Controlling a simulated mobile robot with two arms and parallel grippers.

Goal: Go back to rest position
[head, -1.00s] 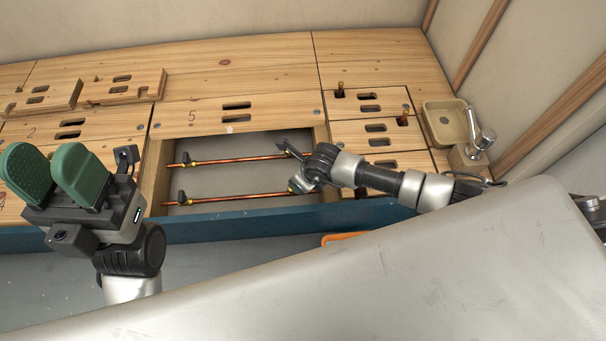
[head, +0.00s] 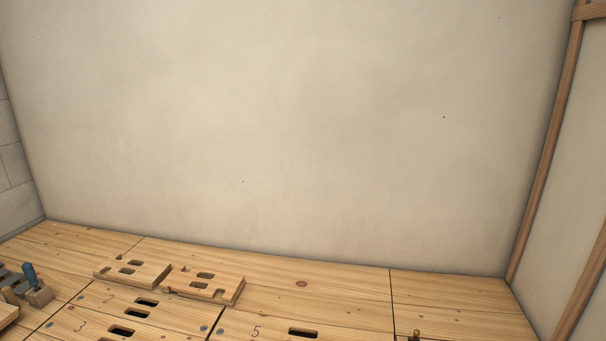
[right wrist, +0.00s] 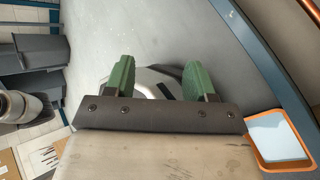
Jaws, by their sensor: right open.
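My right gripper (right wrist: 156,82) shows in the right wrist view with its two green fingers apart and nothing between them. It is over grey floor, with a pale metal surface close below it in the picture. My left gripper is in neither current view. The head view now shows mostly the bare wall (head: 290,120) and the back of the wooden floor panels (head: 340,285). The opening with the copper pipes is out of the head view.
Two loose slotted boards (head: 203,284) lie on the panels. A blue-handled tool (head: 30,276) stands at the left. In the right wrist view, an orange-rimmed tray (right wrist: 276,138) lies beside the blue platform edge (right wrist: 262,50). Grey bins (right wrist: 38,55) stand at the left.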

